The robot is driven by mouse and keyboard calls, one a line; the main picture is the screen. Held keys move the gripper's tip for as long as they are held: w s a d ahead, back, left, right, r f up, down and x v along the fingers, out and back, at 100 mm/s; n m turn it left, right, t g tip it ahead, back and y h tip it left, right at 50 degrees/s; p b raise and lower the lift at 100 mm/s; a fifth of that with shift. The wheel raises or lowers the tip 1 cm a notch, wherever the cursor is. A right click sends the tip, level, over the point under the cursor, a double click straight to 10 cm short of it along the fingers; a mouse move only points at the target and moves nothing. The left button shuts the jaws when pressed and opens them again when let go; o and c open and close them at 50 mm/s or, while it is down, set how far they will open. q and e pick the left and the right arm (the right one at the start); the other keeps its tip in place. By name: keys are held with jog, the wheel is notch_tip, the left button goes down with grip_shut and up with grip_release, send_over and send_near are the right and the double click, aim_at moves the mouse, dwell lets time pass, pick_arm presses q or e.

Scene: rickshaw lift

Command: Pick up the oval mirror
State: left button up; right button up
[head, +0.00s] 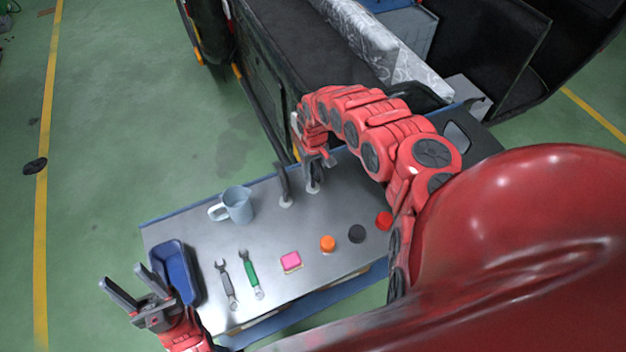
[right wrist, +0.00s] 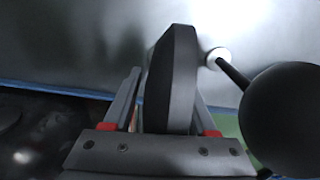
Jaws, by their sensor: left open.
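Two dark mirrors on thin stems with pale round bases stand at the back edge of the metal table: a left one (head: 284,185) and a right one (head: 313,178). My right gripper (head: 315,157) is at the right one. In the right wrist view, a dark mirror housing (right wrist: 170,80), probably the oval mirror, lies between the fingers of my right gripper (right wrist: 166,100). Its face is hidden, and I cannot tell whether both fingers touch it. A round black mirror (right wrist: 285,115) is close on the right. My left gripper (head: 130,290) is open and empty left of the blue tray.
The table (head: 215,245) holds a blue mug (head: 236,205), a blue tray (head: 177,272), two wrenches (head: 250,274), a pink block (head: 290,261), and orange (head: 327,243), black (head: 357,234) and red (head: 383,220) round pieces. A dark rickshaw (head: 290,50) stands behind.

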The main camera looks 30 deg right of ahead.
grip_shut()
dwell(1.2)
